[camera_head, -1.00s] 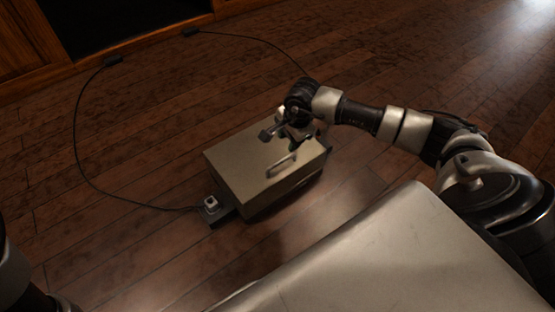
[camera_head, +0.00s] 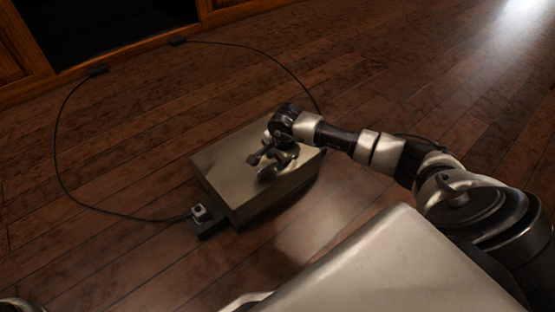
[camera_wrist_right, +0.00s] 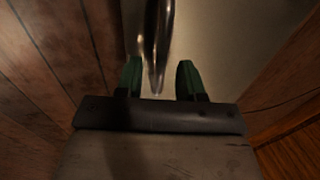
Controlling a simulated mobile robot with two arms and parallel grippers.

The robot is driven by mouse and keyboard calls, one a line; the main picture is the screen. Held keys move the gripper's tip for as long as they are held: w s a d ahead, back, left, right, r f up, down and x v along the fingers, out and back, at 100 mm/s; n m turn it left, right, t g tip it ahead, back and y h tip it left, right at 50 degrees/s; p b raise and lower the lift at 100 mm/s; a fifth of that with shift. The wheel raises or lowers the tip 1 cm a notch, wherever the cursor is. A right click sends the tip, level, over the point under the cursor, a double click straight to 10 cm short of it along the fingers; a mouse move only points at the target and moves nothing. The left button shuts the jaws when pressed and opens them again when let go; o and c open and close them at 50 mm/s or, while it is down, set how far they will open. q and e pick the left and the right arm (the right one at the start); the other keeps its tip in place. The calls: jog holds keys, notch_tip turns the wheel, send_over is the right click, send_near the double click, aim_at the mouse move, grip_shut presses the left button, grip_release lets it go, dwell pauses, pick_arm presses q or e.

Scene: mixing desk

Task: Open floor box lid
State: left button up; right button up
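The floor box (camera_head: 267,212) is a closed, beige-metal box on the wooden floor. Its flat lid (camera_head: 222,160) is down. My right gripper (camera_head: 268,165) is low over the lid and covers most of the handle in the head view. In the right wrist view, the lid (camera_wrist_right: 220,45) fills the top middle. The shiny bar handle (camera_wrist_right: 156,45) lies between the two green fingertips of the right gripper (camera_wrist_right: 160,72). The fingers are apart, with gaps to the handle, clearer on the right side. My left gripper is not in view.
A small socket block (camera_head: 200,218) sits at the box's left front corner. A black cable (camera_head: 60,165) loops from it across the floor to the dark cabinet opening (camera_head: 100,25).

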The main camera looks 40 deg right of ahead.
grip_shut()
jog(key=shift+r, duration=0.1)
